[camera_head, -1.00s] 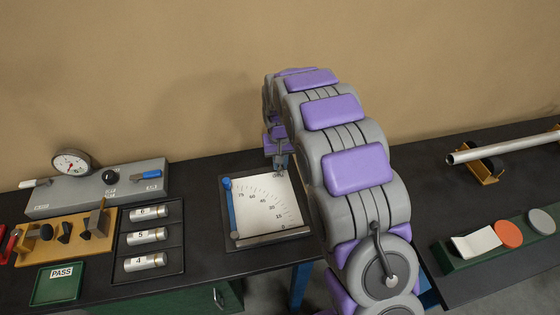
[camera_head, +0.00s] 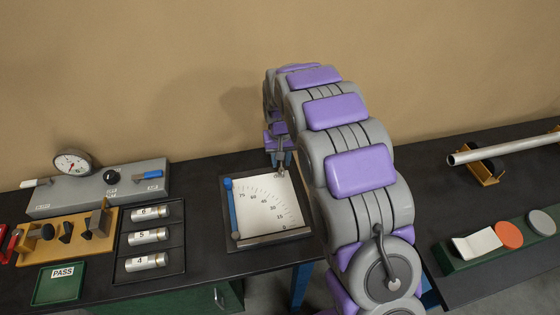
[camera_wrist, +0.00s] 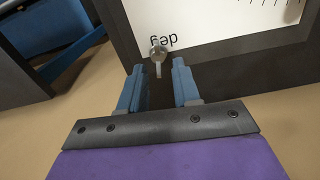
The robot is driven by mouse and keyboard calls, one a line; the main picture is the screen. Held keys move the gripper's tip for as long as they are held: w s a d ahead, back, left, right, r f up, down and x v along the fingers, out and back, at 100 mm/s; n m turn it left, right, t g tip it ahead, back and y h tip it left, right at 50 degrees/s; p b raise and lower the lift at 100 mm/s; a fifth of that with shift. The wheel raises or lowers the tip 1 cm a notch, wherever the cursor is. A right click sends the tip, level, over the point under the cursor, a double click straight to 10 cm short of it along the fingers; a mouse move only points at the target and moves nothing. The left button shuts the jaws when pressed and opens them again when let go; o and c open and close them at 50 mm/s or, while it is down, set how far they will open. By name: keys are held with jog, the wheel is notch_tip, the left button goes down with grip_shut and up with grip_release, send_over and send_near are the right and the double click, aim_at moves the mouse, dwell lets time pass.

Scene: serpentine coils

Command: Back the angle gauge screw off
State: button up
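The angle gauge (camera_head: 238,244) is a white scale plate in a dark frame on the bench, with a blue arm (camera_head: 232,208) along its left side. In the wrist view, the gauge's dark frame (camera_wrist: 220,60) runs across the top. A small metal screw (camera_wrist: 158,50) with a round head and thin tab sits by the "deg" lettering. My gripper (camera_wrist: 158,66) is open, its two blue fingers on either side of the screw's tab, with a visible gap on both sides. In the head view, my gripper (camera_head: 281,168) is at the gauge's far right corner; the screw is not clear there.
Left of the gauge is a black tray (camera_head: 176,264) with numbered cylinders, a grey block with a dial (camera_head: 72,162), an ochre fixture (camera_head: 82,246) and a green PASS tray (camera_head: 60,284). At right are a metal tube (camera_head: 510,147) and a green holder (camera_head: 465,258).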

aim_at(280, 169)
notch_tip(280, 169, up, 16)
jog(key=p, duration=0.2)
jog(key=shift+a+f, duration=0.15)
jog(key=shift+f, duration=0.05)
jog(key=shift+m, duration=0.7)
jog(key=f+b, duration=0.1)
jog(key=f, duration=0.4)
jog(key=f+b, duration=0.2)
jog(key=f, duration=0.4)
jog(key=s+f+b, duration=0.1)
jog(key=f+b, duration=0.1)
jog(key=f, duration=0.4)
jog(key=shift+d, duration=0.25)
jog(key=shift+c, duration=0.5)
grip_shut()
